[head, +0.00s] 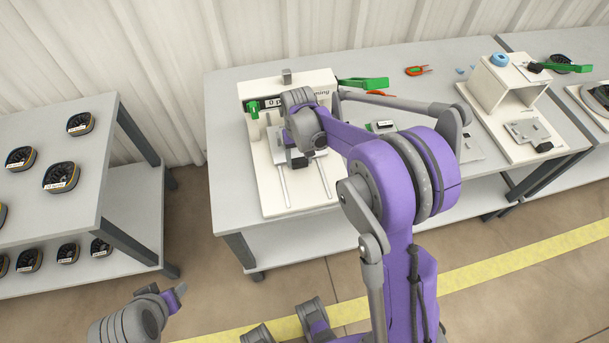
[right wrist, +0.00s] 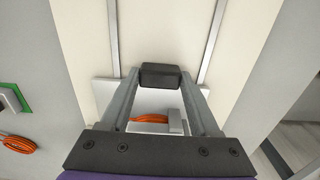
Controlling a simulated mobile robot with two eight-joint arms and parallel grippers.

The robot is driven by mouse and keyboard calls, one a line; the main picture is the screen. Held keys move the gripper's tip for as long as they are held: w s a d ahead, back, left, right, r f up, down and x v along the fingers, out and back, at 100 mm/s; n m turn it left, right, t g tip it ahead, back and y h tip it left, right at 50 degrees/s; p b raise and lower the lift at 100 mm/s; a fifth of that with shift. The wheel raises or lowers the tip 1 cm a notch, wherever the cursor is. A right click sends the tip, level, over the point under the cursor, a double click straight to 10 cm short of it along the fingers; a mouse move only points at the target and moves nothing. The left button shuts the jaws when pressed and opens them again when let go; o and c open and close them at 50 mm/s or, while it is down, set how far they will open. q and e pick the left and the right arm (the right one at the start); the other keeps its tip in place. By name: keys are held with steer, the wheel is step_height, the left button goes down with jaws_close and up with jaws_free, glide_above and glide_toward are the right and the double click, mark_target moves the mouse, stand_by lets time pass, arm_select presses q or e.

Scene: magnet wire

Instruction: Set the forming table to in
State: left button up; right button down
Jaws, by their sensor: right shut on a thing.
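The forming station (head: 262,190) is a white stand with a sign, a green-handled lever and two metal rails on its base. The forming table (head: 318,148), a light plate on the rails, is partly hidden by my right arm. Its black handle (head: 299,162) shows at its front. My right gripper (right wrist: 160,82) is shut on that black handle (right wrist: 160,74), which sits between the fingertips. An orange wire coil (right wrist: 150,118) lies on the plate in the right wrist view. My left gripper (head: 177,292) is at the lower left, away from the station; its jaw opening is unclear.
A yellow line (head: 540,245) crosses the floor.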

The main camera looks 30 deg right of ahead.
mark_target(296, 149)
steer(key=w, duration=0.2)
steer(key=w+d, duration=0.1)
steer(key=w, duration=0.1)
steer(key=shift+w+d, duration=0.1)
steer(key=shift+w, duration=0.25)
steer(key=shift+w+d+r, duration=0.1)
steer(key=shift+w, duration=0.2)
steer(key=shift+c, duration=1.9)
jaws_free()
steer(key=shift+o, duration=1.3)
steer(key=shift+w, duration=0.1)
step_height(296, 149, up, 11)
steer(key=shift+p, duration=0.35)
